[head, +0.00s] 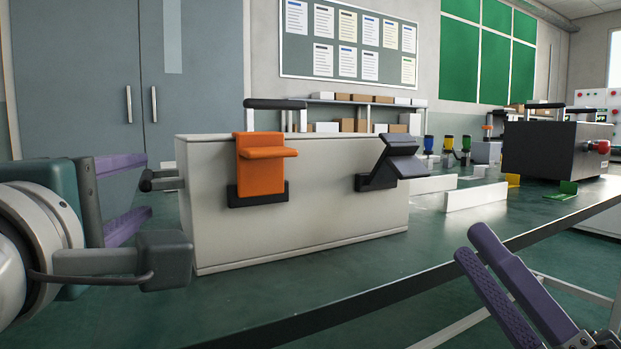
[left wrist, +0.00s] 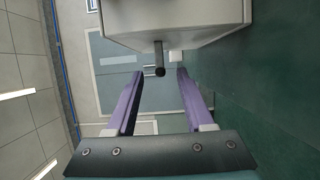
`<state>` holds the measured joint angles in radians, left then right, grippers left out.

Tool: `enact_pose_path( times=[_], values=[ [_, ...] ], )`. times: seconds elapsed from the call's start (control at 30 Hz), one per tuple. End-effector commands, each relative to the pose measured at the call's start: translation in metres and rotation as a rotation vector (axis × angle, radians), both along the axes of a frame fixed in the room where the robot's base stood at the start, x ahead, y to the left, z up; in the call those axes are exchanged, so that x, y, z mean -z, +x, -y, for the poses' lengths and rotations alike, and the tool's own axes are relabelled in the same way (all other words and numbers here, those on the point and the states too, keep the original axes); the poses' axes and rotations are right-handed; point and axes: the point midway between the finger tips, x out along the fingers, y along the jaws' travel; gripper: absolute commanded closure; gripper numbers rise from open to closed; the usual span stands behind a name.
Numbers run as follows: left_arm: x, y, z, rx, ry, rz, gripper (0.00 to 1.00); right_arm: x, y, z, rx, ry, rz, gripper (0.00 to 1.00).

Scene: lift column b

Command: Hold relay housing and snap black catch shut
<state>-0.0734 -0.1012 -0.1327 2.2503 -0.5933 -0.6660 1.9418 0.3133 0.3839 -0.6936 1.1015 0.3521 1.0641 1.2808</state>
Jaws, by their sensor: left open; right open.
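The relay housing (head: 300,225) is a pale grey box standing on the green bench. Its black catch (head: 388,162), at the right of the front face, has its flap tilted outward. An orange catch (head: 262,178) sits to its left on the same face. A black side handle (head: 160,180) sticks out at the housing's left end. My left gripper (head: 148,186) is open beside that end. In the left wrist view, the handle (left wrist: 160,70) lies between its fingertips (left wrist: 159,74), apart from both. My right gripper (head: 472,243) is open and empty, right of and below the black catch.
Low white strips (head: 490,194) lie on the bench right of the housing. A dark box with a red knob (head: 555,148) and green and yellow brackets (head: 563,189) stand further right. The bench's front edge (head: 330,305) runs below the housing.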

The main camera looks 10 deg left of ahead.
Motion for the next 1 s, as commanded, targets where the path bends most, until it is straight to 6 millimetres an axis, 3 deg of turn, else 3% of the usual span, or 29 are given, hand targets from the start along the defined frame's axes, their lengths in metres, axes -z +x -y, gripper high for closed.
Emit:
enact_pose_path(
  times=[0.1,0.3,0.63,1.0],
  values=[
    [-0.001,0.021,-0.005,0.000,0.004,0.001,0.47,0.000,0.000,0.000,0.000,0.000,0.000,0.50],
    [0.000,0.040,-0.009,0.001,0.002,-0.001,0.47,0.000,0.000,0.000,0.000,0.000,0.000,0.50],
    [0.001,0.044,-0.010,0.001,0.000,-0.002,0.47,0.000,0.000,0.000,0.000,0.000,0.000,0.50],
    [0.001,0.043,-0.010,0.001,0.001,-0.001,0.88,0.000,0.000,0.000,0.000,0.000,0.000,0.50]
  ],
)
